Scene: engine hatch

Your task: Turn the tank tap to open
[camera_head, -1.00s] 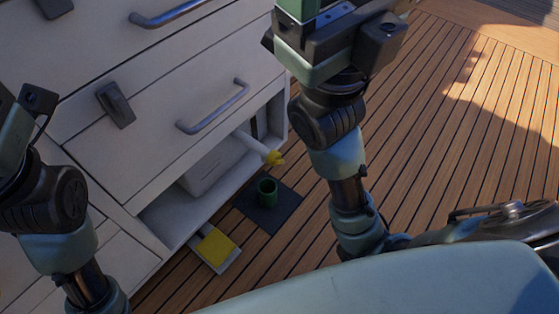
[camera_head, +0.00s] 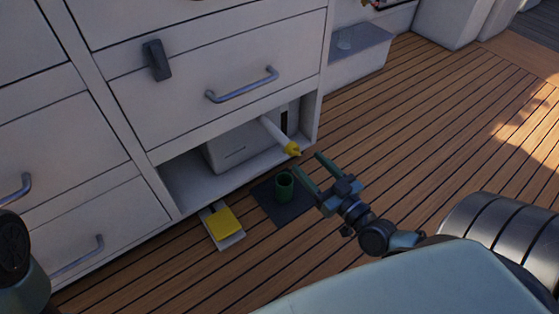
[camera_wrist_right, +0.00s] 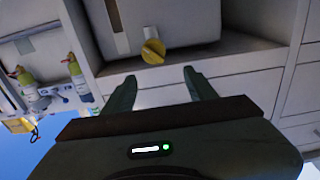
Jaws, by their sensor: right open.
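The white tank (camera_head: 226,150) sits in the low open bay of the cabinet. Its pale spout (camera_head: 277,132) sticks out and ends in the yellow tap (camera_head: 292,149). In the right wrist view the yellow tap (camera_wrist_right: 153,51) lies just beyond my fingertips, roughly between them, in front of the tank (camera_wrist_right: 120,25). My right gripper (camera_head: 306,162) is open and empty, its fingers pointing at the tap without visible contact; it also shows in the wrist view (camera_wrist_right: 160,76). Only a dark part of my left arm shows at the lower left edge; its gripper is out of view.
A green cup (camera_head: 285,187) stands on a dark mat (camera_head: 268,205) below the tap. A yellow sponge (camera_head: 225,226) lies on a white tray (camera_head: 232,241) to its left. Drawers with a handle (camera_head: 242,88) rise above the bay.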

